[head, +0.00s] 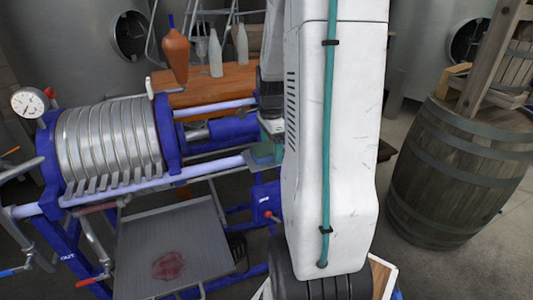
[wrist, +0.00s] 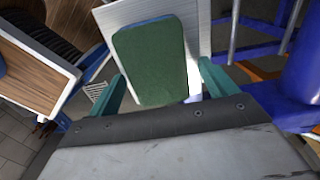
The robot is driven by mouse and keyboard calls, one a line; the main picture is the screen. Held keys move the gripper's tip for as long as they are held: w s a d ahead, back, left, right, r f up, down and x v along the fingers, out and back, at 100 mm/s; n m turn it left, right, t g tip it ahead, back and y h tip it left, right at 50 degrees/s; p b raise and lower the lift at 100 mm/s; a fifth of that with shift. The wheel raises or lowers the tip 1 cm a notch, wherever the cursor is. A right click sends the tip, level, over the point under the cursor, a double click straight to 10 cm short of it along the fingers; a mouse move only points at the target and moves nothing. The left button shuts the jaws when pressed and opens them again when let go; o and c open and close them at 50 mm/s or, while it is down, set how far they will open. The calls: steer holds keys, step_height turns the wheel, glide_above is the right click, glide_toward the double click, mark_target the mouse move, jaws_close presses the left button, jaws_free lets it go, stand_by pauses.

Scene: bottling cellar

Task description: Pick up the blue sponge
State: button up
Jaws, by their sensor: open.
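Nothing is clamped, and I cannot tell whether either finger touches the pad. In the head view my gripper (head: 265,152) is partly hidden behind my white arm, and the pad cannot be made out.
A blue-framed filter press (head: 110,145) stands at left, with a red-stained grey tray (head: 200,225) below. A wooden table (head: 205,85) behind holds bottles (head: 241,45) and an orange-brown vessel (head: 175,52). A barrel (head: 455,165) stands at right.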

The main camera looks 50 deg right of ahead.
mark_target(271, 148)
steer(key=c, duration=1.1)
steer(key=shift+c, duration=0.3)
steer(key=shift+r, duration=0.45)
steer(key=r, duration=0.2)
steer(key=shift+s+a+r, duration=0.15)
steer(key=shift+s+r, duration=0.05)
steer(key=shift+r, duration=0.2)
steer(key=s+a+r, duration=0.1)
steer(key=s+a, duration=0.7)
steer(key=s, duration=0.5)
steer(key=shift+a+r, duration=0.15)
steer(key=shift+a, duration=0.05)
